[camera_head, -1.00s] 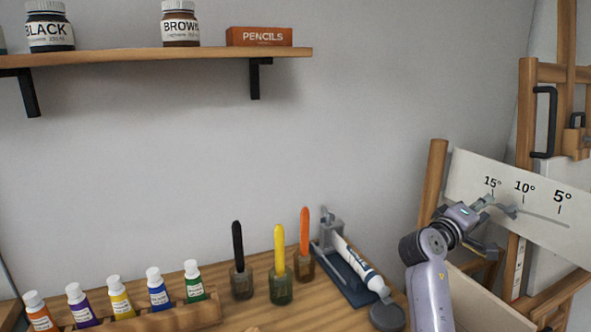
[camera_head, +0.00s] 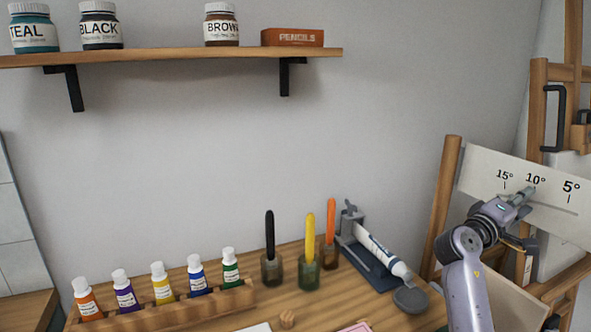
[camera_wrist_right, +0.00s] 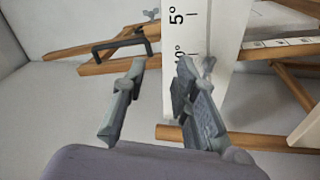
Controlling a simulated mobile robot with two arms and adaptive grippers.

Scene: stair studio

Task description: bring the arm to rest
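My right arm reaches up from the bottom right in the head view. Its gripper (camera_head: 526,194) is in front of the white board (camera_head: 484,178) marked 15°, 10° and 5°, just below the 10° mark. In the right wrist view the gripper (camera_wrist_right: 160,78) has its two fingers apart with a clear gap and nothing between them. The board (camera_wrist_right: 226,50) shows there behind the right finger. I cannot tell whether a finger touches the board. My left gripper is not in view.
A wooden easel (camera_head: 449,190) with a black handle (camera_head: 556,118) stands around the board. Left of the arm, a desk holds a blue stand (camera_head: 362,262) with a white tube (camera_head: 378,248), jars with coloured sticks, and a rack (camera_head: 180,312) of paint tubes. A shelf (camera_head: 180,57) hangs above.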

